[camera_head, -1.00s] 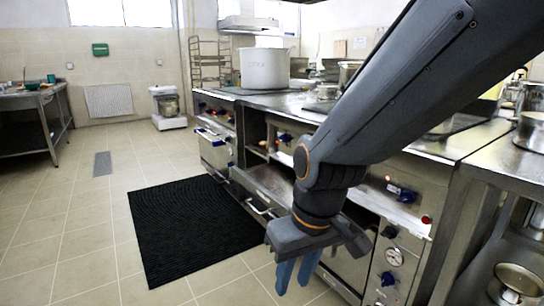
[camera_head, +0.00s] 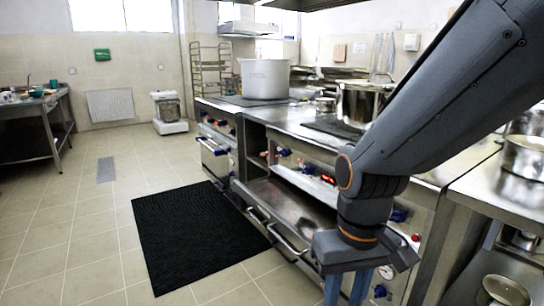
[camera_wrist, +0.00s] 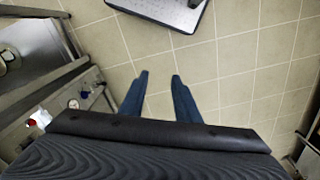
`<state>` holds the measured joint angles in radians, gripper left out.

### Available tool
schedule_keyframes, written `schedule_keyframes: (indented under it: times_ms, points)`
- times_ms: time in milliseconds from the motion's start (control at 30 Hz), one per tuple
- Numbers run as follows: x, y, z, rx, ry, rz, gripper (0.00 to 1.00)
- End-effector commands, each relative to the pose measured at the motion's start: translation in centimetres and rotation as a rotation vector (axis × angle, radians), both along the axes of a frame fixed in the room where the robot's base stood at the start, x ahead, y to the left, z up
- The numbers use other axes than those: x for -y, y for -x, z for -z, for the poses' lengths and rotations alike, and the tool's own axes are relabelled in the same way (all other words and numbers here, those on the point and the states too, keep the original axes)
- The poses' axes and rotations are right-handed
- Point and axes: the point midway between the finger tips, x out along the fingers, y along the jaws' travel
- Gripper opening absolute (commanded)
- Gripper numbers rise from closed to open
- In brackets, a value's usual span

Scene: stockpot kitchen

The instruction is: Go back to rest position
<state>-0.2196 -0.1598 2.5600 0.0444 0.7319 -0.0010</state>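My gripper (camera_head: 346,288) hangs at the lower right of the head view, pointing down in front of the stove front. Its blue fingers run off the bottom edge there. In the wrist view my gripper (camera_wrist: 158,76) shows two blue fingers spread apart, with only tiled floor between them. It is open and empty.
The stove counter (camera_head: 290,118) runs along the right, with a large stockpot (camera_head: 264,79) at its far end and a steel pot (camera_head: 360,101) nearer. An oven door (camera_head: 290,205) hangs open. A black mat (camera_head: 195,232) lies on the floor.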

Motion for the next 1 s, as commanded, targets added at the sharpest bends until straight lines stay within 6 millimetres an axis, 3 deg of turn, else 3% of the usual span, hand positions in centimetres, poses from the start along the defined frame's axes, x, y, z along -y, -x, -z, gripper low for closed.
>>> schedule_keyframes:
  times_ms: [33,433,600,1000]
  points:
    - [0.7,0.3,-1.7,-0.003,0.003,0.022,0.29]
    - [5.6,0.9,-7.0,-0.007,0.021,0.159,0.29]
    - [6.6,1.1,-7.9,-0.006,0.025,0.188,0.29]
    - [6.8,1.0,-7.8,-0.006,0.026,0.195,0.29]
